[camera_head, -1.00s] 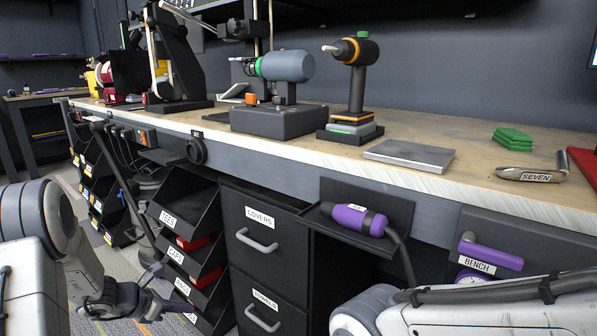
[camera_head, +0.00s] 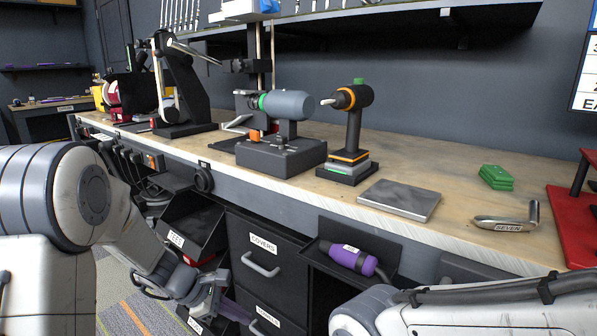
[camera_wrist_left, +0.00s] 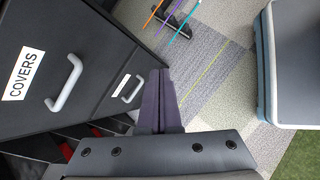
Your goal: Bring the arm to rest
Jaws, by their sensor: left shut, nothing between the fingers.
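My left arm comes in from the left and hangs low in front of the bench. Its gripper (camera_head: 234,309) points down toward the lower right, in front of the bins and beside the drawer cabinet (camera_head: 262,238). In the left wrist view the two dark purple fingers (camera_wrist_left: 160,84) lie together, shut and empty, with the COVERS drawer (camera_wrist_left: 50,70) to their left. Of my right arm only links show at the bottom right; its gripper is out of view.
The bench (camera_head: 450,180) carries a grey motor unit (camera_head: 285,104), an orange-ringed tool (camera_head: 354,97), a metal plate (camera_head: 400,199), green pads (camera_head: 496,177) and a club head labelled SEVEN (camera_head: 507,224). A purple handheld tool (camera_head: 352,260) sits in a holder below the edge. Carpet (camera_wrist_left: 200,65) lies beneath.

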